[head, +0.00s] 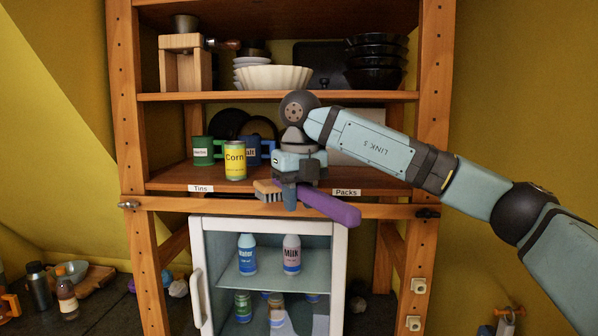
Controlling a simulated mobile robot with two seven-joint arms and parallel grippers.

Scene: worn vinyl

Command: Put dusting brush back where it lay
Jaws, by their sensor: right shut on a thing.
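My right gripper (298,187) is shut on the dusting brush (325,203), in front of the edge of the wooden unit's middle shelf (185,178). The brush has a purple handle pointing right and slightly down, and tan bristles at its left end. The gripper covers the middle of the brush. I cannot tell whether the brush touches the shelf edge. My left gripper is not in view.
On the middle shelf stand a Corn tin (235,161), a green mug (203,151) and a blue mug (254,148), left of my gripper. Labels read Tins (200,188) and Packs (346,192). Bowls (274,78) stand above. A small fridge (340,262) stands below.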

